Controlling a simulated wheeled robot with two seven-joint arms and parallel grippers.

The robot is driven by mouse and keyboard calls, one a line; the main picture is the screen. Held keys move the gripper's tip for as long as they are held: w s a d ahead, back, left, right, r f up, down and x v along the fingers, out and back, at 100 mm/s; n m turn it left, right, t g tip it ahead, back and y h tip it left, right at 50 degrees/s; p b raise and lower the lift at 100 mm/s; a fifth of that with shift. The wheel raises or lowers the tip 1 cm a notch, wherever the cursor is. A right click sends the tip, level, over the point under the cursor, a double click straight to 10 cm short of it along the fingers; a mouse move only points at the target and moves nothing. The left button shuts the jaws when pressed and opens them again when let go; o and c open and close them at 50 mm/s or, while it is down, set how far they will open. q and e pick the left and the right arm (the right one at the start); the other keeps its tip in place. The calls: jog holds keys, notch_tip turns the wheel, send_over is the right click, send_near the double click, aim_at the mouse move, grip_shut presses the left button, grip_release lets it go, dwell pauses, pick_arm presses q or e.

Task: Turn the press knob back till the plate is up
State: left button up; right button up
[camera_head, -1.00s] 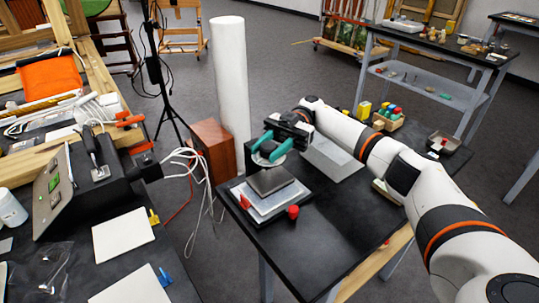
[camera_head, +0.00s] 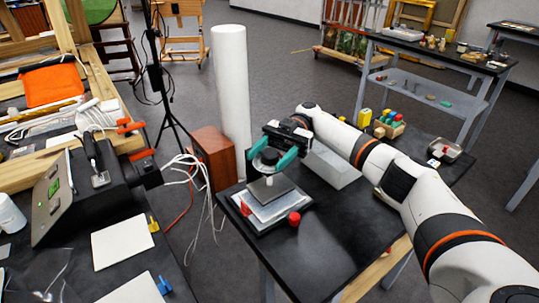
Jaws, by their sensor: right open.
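The press stands on the black table (camera_head: 335,262). Its dark plate (camera_head: 262,190) lies low over a pale sheet on the press base (camera_head: 270,215). Part of the knob is hidden by the gripper. My left gripper is not in view.
Red pieces (camera_head: 294,218) sit at the press base. A pale box (camera_head: 330,166) stands behind it and a brown wooden box (camera_head: 214,158) to its left. A white column (camera_head: 231,95) rises behind. The table front is bare.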

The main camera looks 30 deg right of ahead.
aim_at(270, 152)
jog(key=shift+r, duration=0.15)
notch_tip(270, 152, up, 10)
jog(key=shift+f, duration=0.1)
dwell(0.4)
